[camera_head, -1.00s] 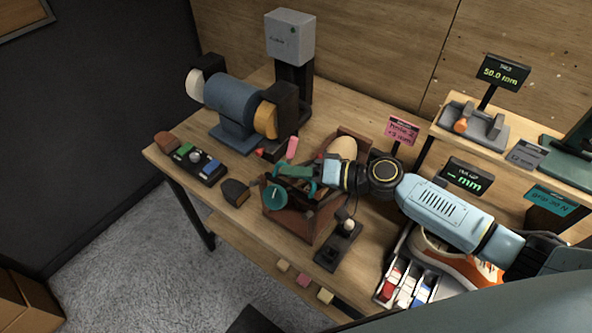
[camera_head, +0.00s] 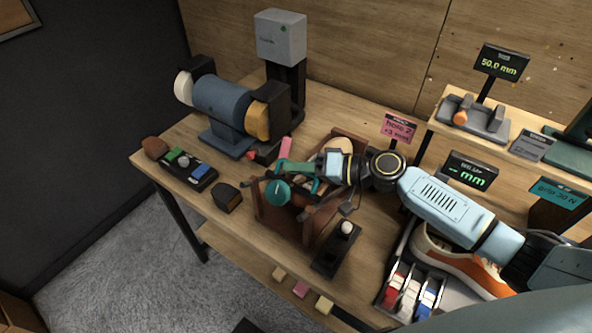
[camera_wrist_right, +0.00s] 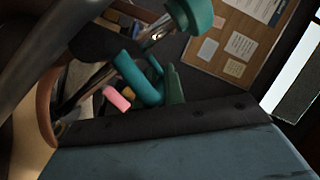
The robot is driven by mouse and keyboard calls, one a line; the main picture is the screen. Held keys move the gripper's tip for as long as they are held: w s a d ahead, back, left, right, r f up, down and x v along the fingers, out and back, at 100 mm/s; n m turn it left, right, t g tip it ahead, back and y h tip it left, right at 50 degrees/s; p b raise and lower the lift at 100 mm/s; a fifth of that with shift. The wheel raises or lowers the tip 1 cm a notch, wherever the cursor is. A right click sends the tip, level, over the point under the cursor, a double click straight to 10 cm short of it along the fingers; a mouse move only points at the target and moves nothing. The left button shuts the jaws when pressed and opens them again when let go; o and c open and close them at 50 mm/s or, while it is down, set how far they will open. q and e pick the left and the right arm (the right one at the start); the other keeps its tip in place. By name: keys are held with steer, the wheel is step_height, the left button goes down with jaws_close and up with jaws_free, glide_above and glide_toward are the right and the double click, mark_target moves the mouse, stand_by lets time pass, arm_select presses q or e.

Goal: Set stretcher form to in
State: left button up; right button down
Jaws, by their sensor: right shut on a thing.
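My right gripper (camera_head: 300,175) reaches in from the right over a brown wooden tray (camera_head: 310,232) on the bench. Its jaws are shut on a teal-handled tool, which I take to be the stretcher form; a round teal knob (camera_head: 278,190) shows at its near end. In the right wrist view, teal and green parts (camera_wrist_right: 145,80) lie just past the gripper body, with a teal knob (camera_wrist_right: 192,14) on a metal rod above. The exact grip is partly hidden. A cream rounded form (camera_head: 340,146) sits at the tray's back. My left gripper is out of view.
A blue grinder (camera_head: 222,105) stands at the back left. A button box (camera_head: 188,168) and a dark block (camera_head: 227,196) lie left of the tray. A small black switch stand (camera_head: 337,250) is in front. An orange-white sneaker (camera_head: 465,262) lies at right, beneath my arm.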

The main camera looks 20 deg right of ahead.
steer(key=c, duration=1.5)
jaws_free()
steer(key=shift+b+v, duration=1.4)
steer(key=shift+v, duration=4.65)
